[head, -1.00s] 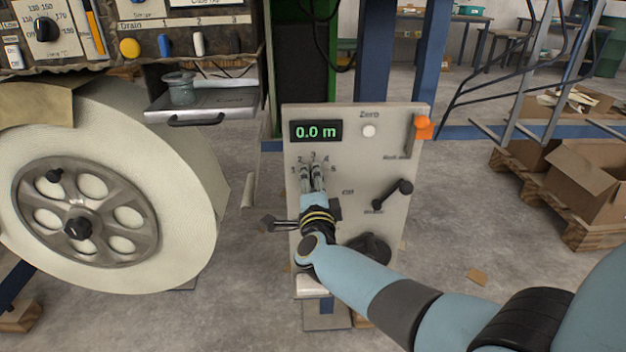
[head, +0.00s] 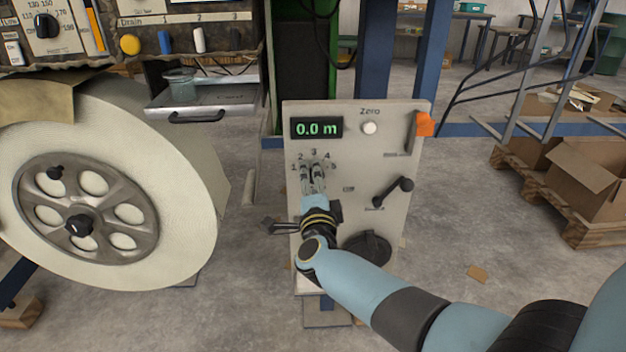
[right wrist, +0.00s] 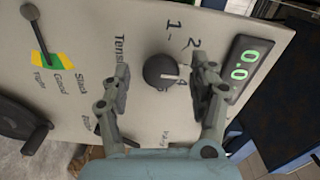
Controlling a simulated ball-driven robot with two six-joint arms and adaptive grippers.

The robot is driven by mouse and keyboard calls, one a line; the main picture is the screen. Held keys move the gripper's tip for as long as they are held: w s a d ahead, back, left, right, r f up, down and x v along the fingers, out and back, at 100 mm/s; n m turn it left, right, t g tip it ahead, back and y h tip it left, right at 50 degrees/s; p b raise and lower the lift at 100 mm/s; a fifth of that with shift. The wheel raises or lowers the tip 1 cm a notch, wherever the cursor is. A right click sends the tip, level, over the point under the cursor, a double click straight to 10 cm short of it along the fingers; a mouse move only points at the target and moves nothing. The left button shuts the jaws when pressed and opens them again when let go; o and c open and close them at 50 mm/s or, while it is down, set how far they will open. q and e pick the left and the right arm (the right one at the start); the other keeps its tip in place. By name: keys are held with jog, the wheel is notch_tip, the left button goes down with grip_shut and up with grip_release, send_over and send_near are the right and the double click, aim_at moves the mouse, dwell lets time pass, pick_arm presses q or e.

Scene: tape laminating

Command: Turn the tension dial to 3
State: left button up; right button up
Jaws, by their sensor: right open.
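The tension dial is a dark round knob (right wrist: 160,72) on the pale panel (right wrist: 80,30) in the right wrist view. A light mark on it points toward the right of that picture. The numbers 1 and 2 show beside it; the number in line with the mark is partly hidden by a finger. My right gripper (right wrist: 165,88) is open, one finger on each side of the knob; I cannot tell whether either touches it. In the head view my right gripper (head: 313,178) is in front of the dial and hides it. My left gripper is not in view.
The panel carries a 0.0 m display (head: 317,128), a white Zero button (head: 369,128), an orange-tipped part (head: 425,124) and a black crank (head: 394,193). A large tape roll (head: 175,180) stands to the left. Cardboard boxes (head: 580,185) lie at the right.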

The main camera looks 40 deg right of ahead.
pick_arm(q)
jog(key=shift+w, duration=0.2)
pick_arm(e)
jog(key=v, duration=1)
jog(key=shift+s+a, duration=0.25)
jog(key=shift+a, duration=0.05)
jog(key=s+f+n+g+y+p, duration=0.6)
jog(key=s+f+n, duration=0.8)
jog(key=s+f, duration=0.75)
jog(key=s+f+n+g+y, duration=0.1)
jog(key=s+f+n+g, duration=0.3)
jog(key=s, duration=0.9)
jog(key=s+d+f+n+g+y, duration=0.1)
jog(key=s+f+n+g, duration=0.3)
jog(key=s, duration=0.9)
jog(key=shift+s+d+f+g, duration=0.2)
jog(key=shift+s+f+g, duration=0.15)
jog(key=shift+f, duration=0.65)
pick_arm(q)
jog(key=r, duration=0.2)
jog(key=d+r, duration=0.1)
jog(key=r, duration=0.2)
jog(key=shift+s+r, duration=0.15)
pick_arm(e)
jog(key=shift+s+n, duration=0.2)
jog(key=shift+n, duration=0.2)
jog(key=shift+c, duration=0.2)
